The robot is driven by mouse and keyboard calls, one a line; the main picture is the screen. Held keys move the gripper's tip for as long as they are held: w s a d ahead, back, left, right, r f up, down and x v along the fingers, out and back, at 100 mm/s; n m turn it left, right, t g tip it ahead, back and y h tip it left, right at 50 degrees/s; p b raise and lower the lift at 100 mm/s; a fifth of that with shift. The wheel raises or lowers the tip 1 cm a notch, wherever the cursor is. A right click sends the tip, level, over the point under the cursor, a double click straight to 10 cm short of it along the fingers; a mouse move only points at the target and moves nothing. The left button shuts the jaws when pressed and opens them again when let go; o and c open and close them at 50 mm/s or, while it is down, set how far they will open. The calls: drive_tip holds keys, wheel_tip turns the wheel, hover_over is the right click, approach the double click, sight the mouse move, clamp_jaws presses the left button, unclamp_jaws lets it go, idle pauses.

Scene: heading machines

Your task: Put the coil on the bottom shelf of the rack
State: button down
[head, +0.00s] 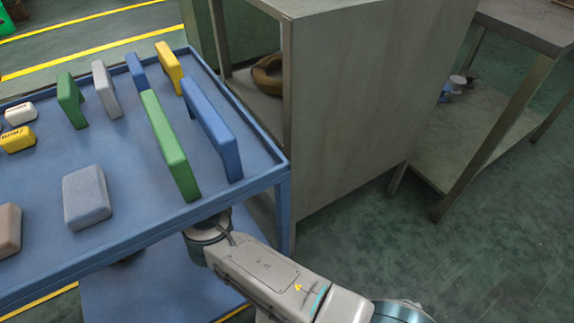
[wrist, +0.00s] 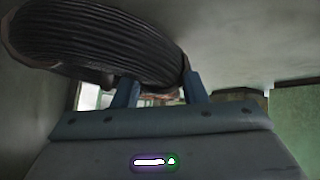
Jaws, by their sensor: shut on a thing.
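In the wrist view a dark, ribbed coil (wrist: 100,42) fills the upper left, tilted. My gripper (wrist: 158,92) is shut on its lower edge, with the two blue-grey fingers apart around it. The grey rack (head: 350,95) stands right of the blue table in the head view, with a solid side panel facing me. A brown ring, seemingly another coil (head: 267,74), lies on a shelf inside it. The rack's lower part is mostly hidden. In the head view my arm reaches under the table's edge, and my gripper and the held coil are hidden.
The blue table (head: 140,234) bears several coloured blocks and overhangs my arm. A grey bench (head: 533,28) with a low shelf stands at the right. The green floor (head: 400,255) in front of the rack is clear. In the wrist view pale surfaces close in above and at the left.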

drive_tip(key=shift+a+f+b, duration=0.1)
drive_tip(key=shift+f+b, duration=0.65)
drive_tip(key=shift+f, duration=0.1)
drive_tip(key=c, duration=0.9)
unclamp_jaws()
drive_tip(key=shift+o, duration=0.2)
drive_tip(key=shift+r, duration=0.1)
drive_tip(key=shift+s+a+r, duration=0.15)
drive_tip(key=shift+a+r, duration=0.05)
drive_tip(key=shift+r, duration=0.05)
drive_tip(key=p+v, duration=0.5)
drive_tip(key=v, duration=0.6)
